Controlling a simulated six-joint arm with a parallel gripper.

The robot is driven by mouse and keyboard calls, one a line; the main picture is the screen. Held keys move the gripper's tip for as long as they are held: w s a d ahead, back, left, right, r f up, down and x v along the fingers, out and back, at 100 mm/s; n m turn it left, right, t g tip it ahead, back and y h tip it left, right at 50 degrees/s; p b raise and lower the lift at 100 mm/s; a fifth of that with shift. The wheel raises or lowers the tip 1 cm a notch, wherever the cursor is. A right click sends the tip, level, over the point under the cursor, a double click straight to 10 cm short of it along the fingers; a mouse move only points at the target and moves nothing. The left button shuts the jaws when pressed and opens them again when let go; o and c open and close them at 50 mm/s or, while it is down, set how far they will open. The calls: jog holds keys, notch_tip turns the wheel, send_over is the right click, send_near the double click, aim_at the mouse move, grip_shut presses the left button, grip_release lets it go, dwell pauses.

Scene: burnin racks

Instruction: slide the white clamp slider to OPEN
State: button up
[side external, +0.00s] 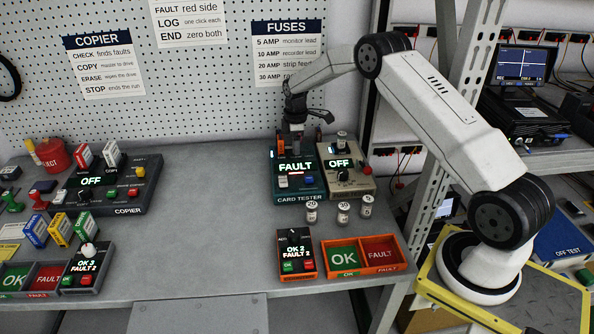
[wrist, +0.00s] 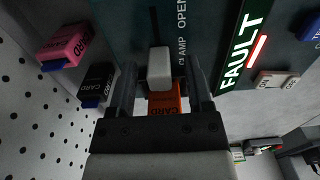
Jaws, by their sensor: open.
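The teal card tester (side external: 312,188) stands at the back right of the bench, its display reading FAULT. In the wrist view its white clamp slider (wrist: 160,68) sits at the lower end of a dark slot, nearest the word CLAMP. The slot runs up the picture beside the word OPEN. An orange card (wrist: 166,104) shows just below the slider. My gripper (wrist: 161,80) is open, one finger on each side of the slider; I cannot tell if either touches it. In the side view my gripper (side external: 296,136) is over the tester's back, hiding the slider.
A beige tester (side external: 345,180) adjoins on the right. Pink (wrist: 66,44) and black (wrist: 98,84) cards lie left of my fingers in the wrist view, near the pegboard (wrist: 30,120). Several small canisters (side external: 343,212) stand in front. The bench middle is clear.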

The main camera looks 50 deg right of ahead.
jog(key=shift+c, duration=0.2)
grip_shut()
dwell(1.3)
